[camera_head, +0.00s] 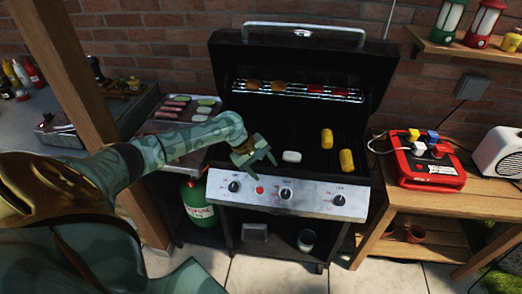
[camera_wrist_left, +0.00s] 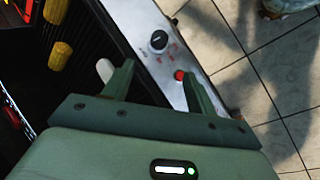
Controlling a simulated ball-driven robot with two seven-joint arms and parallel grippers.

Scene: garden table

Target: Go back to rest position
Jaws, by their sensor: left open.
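My left gripper (camera_head: 256,160) is open and empty. It hangs over the front left edge of the grill (camera_head: 215,192), above the control panel with its knobs and red button. In the left wrist view its two fingers (camera_wrist_left: 160,85) are spread apart, with the panel (camera_wrist_left: 150,20) visible beyond them. A small white piece (camera_head: 291,156) lies on the grate just right of the gripper, apart from it in the head view. My left arm reaches in from the left. My right gripper is not in view.
Corn pieces (camera_head: 346,160) lie on the grate; other food sits on the upper rack (camera_head: 296,92). A tray (camera_head: 187,157) of food stands left of the grill, beside a wooden post (camera_head: 75,70). A red case (camera_head: 428,165) and a white radio (camera_head: 499,152) stand on the right table.

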